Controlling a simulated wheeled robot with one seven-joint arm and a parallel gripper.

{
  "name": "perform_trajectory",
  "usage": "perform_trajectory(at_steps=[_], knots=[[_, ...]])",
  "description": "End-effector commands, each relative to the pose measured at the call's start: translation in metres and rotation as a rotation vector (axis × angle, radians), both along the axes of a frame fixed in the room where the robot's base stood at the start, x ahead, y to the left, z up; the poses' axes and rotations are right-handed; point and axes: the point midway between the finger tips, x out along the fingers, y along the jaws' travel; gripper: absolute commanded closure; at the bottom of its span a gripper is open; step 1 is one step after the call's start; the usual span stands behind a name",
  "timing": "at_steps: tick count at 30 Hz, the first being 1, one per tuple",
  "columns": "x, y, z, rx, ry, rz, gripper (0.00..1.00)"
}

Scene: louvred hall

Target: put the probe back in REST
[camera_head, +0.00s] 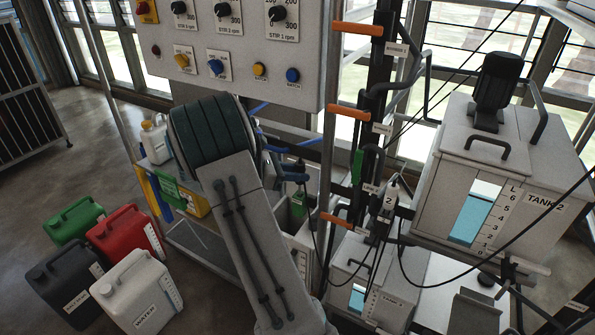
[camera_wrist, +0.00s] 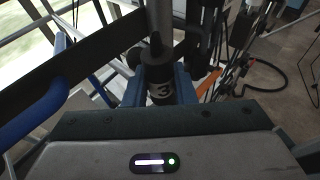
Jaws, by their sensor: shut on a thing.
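My gripper (camera_wrist: 160,92) is shut, with its blue fingers on either side of a dark cylinder marked 3 (camera_wrist: 159,90). This appears to be the probe, though its lower part is hidden by my gripper's body. A grey upright rod shows just behind its top; I cannot tell whether they touch. In the head view my gripper (camera_head: 287,172) is partly hidden behind my arm, beside the rack of black pipes, and what it holds is not clear there. A place labelled REST is not readable in either view.
Orange handles (camera_head: 350,112) stick out from the rack. TANK 2 (camera_head: 545,165) stands right, a smaller tank (camera_head: 365,290) below. A control panel (camera_head: 240,45) hangs above. Dark cables cross the right side. Canisters (camera_head: 135,290) stand on the floor at left.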

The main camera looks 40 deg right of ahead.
Motion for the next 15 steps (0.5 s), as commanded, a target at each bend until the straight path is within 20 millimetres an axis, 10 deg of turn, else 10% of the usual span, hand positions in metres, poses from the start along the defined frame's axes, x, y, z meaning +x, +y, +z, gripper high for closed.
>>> perform_trajectory(at_steps=[15], knots=[[0.0,0.0,-0.019,0.0,0.0,0.0,1.0]])
